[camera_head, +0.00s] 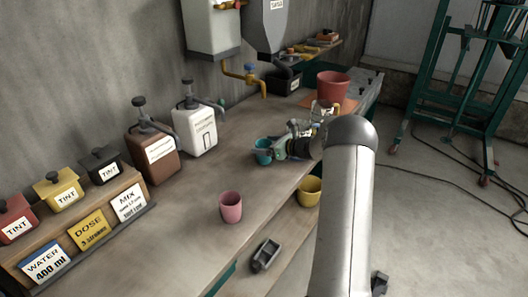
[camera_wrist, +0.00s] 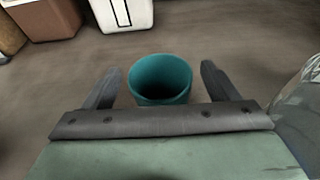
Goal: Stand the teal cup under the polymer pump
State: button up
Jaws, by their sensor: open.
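The teal cup (camera_head: 263,157) stands upright on the bench, right of the white pump bottle. In the wrist view the teal cup (camera_wrist: 160,88) is empty and sits between the two fingers of my gripper (camera_wrist: 160,76), with a gap on each side. In the head view my gripper (camera_head: 270,149) reaches the cup from the right and is open. A white pump bottle (camera_head: 196,132) and a brown pump bottle (camera_head: 155,156) stand against the wall; their labels are too small to read surely. Both bottles' lower parts show in the wrist view.
A grey tray (camera_head: 266,255) lies lower down. A red bucket (camera_head: 333,87) is farther back. The bench between teal cup and pump bottles is clear.

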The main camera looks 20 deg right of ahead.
jog(key=shift+x, duration=1.3)
jog(key=c, duration=1.1)
jog(key=shift+r, duration=0.1)
